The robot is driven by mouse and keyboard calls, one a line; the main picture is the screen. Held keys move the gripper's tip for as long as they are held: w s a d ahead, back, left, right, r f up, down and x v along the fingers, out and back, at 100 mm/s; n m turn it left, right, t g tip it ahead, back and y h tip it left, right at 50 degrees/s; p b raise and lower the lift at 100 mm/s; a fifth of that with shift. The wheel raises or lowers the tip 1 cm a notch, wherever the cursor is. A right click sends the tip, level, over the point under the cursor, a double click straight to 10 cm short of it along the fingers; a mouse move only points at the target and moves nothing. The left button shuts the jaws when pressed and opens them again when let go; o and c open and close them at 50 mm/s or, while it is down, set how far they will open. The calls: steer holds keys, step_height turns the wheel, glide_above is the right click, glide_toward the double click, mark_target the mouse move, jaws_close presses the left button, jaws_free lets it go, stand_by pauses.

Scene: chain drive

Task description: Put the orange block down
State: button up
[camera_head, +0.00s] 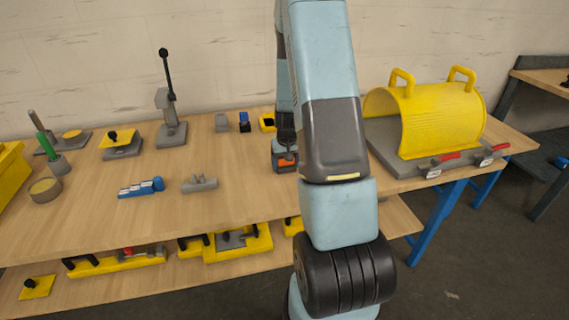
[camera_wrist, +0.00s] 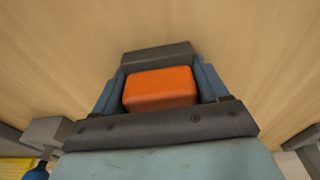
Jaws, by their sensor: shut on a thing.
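The orange block (camera_wrist: 160,88) sits between the two fingers of my gripper (camera_wrist: 162,82) in the wrist view. My gripper is shut on it, with wood tabletop around and beyond. In the head view my gripper (camera_head: 284,160) is over the middle of the workbench (camera_head: 240,185), and a small part of the orange block (camera_head: 287,162) shows at its end. My arm hides part of the block and the bench to its right. I cannot tell whether the block touches the bench.
A grey block (camera_head: 222,122), a blue-topped piece (camera_head: 244,122) and a yellow piece (camera_head: 267,122) stand behind my gripper. A grey fitting (camera_head: 199,184) and a blue piece (camera_head: 141,188) lie to the left. A yellow guard (camera_head: 430,120) stands right. Bench in front is clear.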

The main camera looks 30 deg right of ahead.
mark_target(286, 168)
steer(key=shift+s+f, duration=0.2)
steer(key=shift+f, duration=0.15)
steer(key=shift+f, duration=0.1)
steer(key=o, duration=1.3)
steer(key=shift+s, duration=0.15)
steer(key=shift+w+r, duration=0.2)
steer(key=shift+r, duration=0.4)
steer(key=s+a+r+t, duration=0.1)
steer(key=s+a+r, duration=0.15)
steer(key=r, duration=0.85)
steer(key=s+a+r, duration=0.2)
steer(key=a+r, duration=0.2)
steer(key=r, duration=0.7)
steer(key=s+a+r+n+t, duration=0.1)
steer(key=s+a+r, duration=0.5)
steer(key=s, duration=0.4)
steer(key=s+a+r+n+t, duration=0.1)
steer(key=s+a+r+n, duration=0.1)
steer(key=s+a+r, duration=0.4)
steer(key=shift+s+a+r+t+y, duration=0.35)
steer(key=shift+s+r, duration=0.65)
steer(key=shift+s, duration=1.4)
